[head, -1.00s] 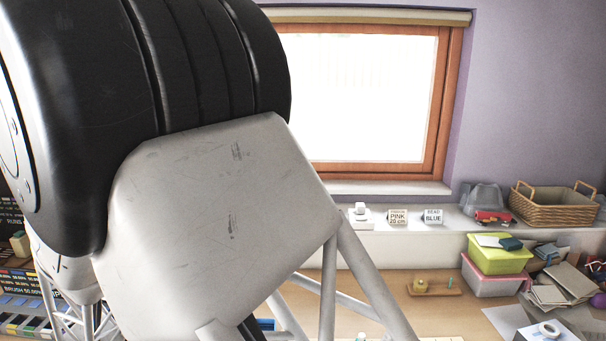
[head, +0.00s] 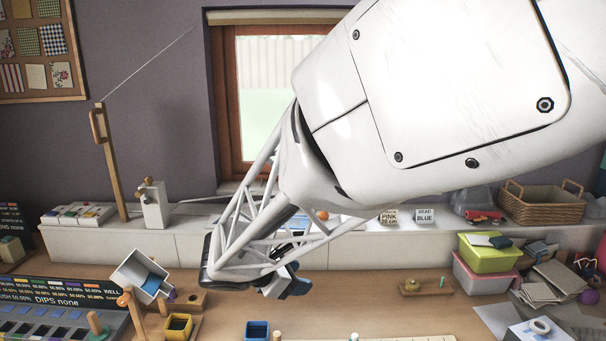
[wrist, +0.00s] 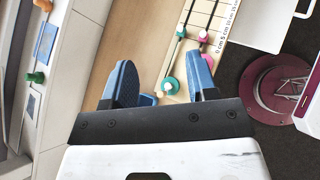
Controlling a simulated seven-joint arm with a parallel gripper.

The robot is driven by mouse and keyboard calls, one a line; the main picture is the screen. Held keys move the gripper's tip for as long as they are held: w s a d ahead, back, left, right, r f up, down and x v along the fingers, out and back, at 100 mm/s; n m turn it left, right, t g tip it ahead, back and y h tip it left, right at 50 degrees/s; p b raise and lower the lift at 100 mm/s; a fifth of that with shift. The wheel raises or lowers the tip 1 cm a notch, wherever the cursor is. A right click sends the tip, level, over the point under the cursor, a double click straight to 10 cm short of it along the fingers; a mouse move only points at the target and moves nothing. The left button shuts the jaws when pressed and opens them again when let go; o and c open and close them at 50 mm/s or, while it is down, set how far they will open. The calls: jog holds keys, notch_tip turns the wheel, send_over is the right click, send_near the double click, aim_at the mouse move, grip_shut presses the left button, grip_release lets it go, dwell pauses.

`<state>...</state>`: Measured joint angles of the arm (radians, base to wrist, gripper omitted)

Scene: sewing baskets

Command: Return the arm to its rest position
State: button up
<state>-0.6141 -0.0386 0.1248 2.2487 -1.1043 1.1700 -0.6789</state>
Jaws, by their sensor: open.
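My arm reaches across the upper right of the head view as a large white link, with a lattice forearm slanting down to the left. My gripper (head: 291,284) is small and partly hidden by the lattice there, above the far part of the wooden table. In the wrist view my gripper (wrist: 161,88) shows two blue fingers spread apart with nothing between them. Below the fingers lies a light wooden board (wrist: 201,22) with dark lines, a centimetre scale, and pink and green knobs.
A blue cup (head: 257,331) and a yellow cup (head: 178,327) stand on the table. A tilted white box (head: 140,275) is at the left. A green bin (head: 489,256) and a wicker basket (head: 542,203) are at the right. The wrist view shows a maroon round base (wrist: 277,88).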

jog(key=s+d+r+m+g+y, duration=0.35)
jog(key=s+d+m, duration=0.55)
jog(key=d, duration=0.4)
jog(key=s+d+m+y, duration=0.2)
jog(key=s+d+m, duration=0.1)
jog(key=s+m, duration=0.3)
jog(key=s+d+m+y, duration=0.3)
jog(key=s+d+m, duration=0.1)
jog(key=s+m, duration=0.3)
jog(key=shift+s+r+m, duration=0.3)
jog(key=shift+s+r, duration=0.05)
jog(key=shift+s, duration=0.5)
dwell(4.6)
